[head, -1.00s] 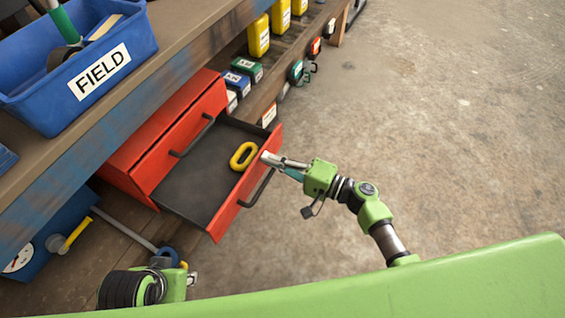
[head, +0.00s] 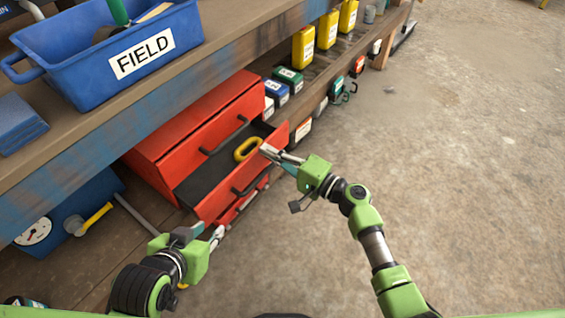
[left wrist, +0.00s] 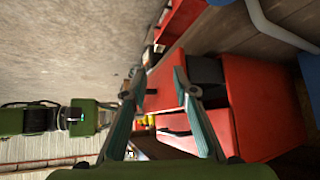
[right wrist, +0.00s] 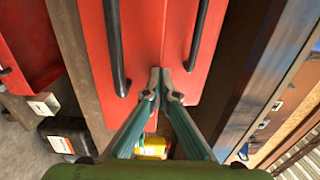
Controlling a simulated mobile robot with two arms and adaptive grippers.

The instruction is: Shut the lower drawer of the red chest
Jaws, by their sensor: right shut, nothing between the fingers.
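The red chest (head: 165,150) stands under the bench. Its open drawer (head: 209,207) sticks out below a shut drawer front, with part of its dark inside showing. A yellow oval ring (head: 238,155) lies in it. Below the open drawer's front, another red strip with a dark bar shows. My right gripper (head: 267,151) is shut and empty at the right end of the open drawer's front; touching cannot be told. In the right wrist view its closed tips (right wrist: 164,78) are over a red surface between two dark handles. My left gripper (head: 218,236) is open, below and left of the drawer front.
A blue bin marked FIELD (head: 60,72) stands on the bench (head: 110,113). Yellow bottles (head: 303,48) and small boxes (head: 279,94) stand on the lower shelf right of the chest. A blue case with a gauge (head: 85,195) is at left. The floor at right is clear.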

